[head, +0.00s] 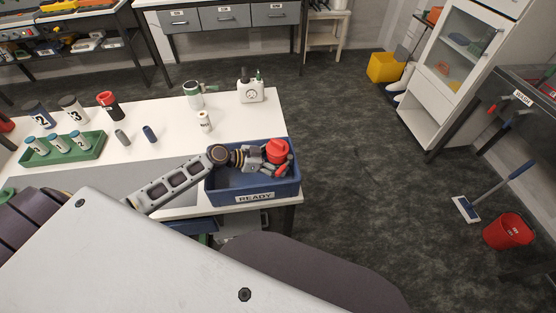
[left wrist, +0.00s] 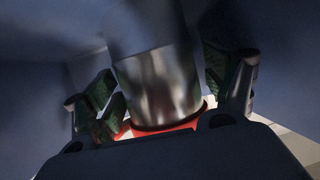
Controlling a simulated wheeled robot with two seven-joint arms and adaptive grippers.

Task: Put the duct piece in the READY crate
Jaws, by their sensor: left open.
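The blue READY crate (head: 254,197) stands at the front right corner of the white bench. The duct piece (head: 277,147) shows red in the head view, inside the crate's right half, partly hidden by my gripper. In the left wrist view the duct piece (left wrist: 160,85) is a shiny metal tube with a red collar at its near end. My left gripper (head: 271,161) reaches into the crate. Its fingers are open, one on each side of the tube; I cannot tell whether they touch it. Dark blue crate walls surround it in the wrist view. My right gripper is not in view.
A green rack (head: 62,150) with several vials stands at the bench's left. Bare bench lies left of the crate; open floor lies right.

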